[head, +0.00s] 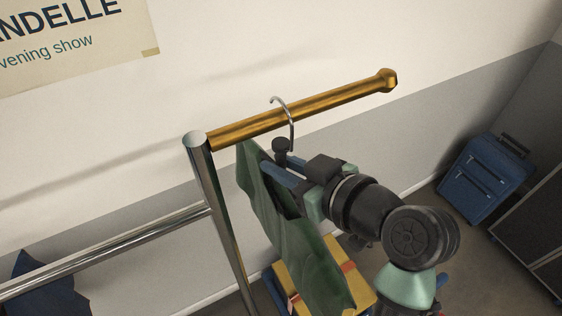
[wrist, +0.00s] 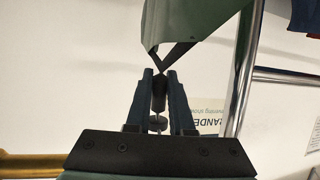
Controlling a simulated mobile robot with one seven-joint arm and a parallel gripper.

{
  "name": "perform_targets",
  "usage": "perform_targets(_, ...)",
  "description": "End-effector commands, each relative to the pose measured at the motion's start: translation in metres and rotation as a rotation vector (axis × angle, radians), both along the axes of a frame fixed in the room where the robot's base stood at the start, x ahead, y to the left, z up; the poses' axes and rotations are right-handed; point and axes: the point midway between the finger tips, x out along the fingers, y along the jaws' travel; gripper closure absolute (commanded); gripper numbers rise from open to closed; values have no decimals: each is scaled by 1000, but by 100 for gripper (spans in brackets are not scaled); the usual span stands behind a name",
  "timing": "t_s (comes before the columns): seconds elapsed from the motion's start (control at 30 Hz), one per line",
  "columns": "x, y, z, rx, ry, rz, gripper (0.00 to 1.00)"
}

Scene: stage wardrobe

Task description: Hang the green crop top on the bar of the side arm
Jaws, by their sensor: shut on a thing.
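The green crop top (head: 288,232) hangs on a hanger with a thin metal hook (head: 291,118), just beside the post. My gripper (head: 281,166) is shut on the hanger's dark neck, which also shows between the fingers in the wrist view (wrist: 159,95). The golden bar of the side arm (head: 345,97) runs from the post to a knobbed end at upper right. The hook's shank crosses in front of the bar and its curved tip shows above it; I cannot tell whether it rests on the bar. Part of the crop top (wrist: 190,22) fills the top of the wrist view.
The chrome post (head: 215,190) carries the side arm, and a chrome rail (head: 110,250) runs left from it. A yellow box (head: 362,290) is below the top. A poster (head: 70,40) is on the wall. The bar's outer part is free.

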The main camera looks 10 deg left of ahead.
Motion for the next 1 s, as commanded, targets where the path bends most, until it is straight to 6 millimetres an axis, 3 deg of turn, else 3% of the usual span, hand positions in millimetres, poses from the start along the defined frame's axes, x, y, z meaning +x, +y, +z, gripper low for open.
perform_targets(0.33, 0, 0, 0, 0, -1, 0, 100)
perform_targets(0.37, 0, 0, 0, 0, -1, 0, 74)
perform_targets(0.53, 0, 0, 0, 0, -1, 0, 44)
perform_targets(0.87, -1, -2, -1, 0, 0, 0, 44)
perform_targets(1.0, -10, -13, 4, -2, -4, -3, 44)
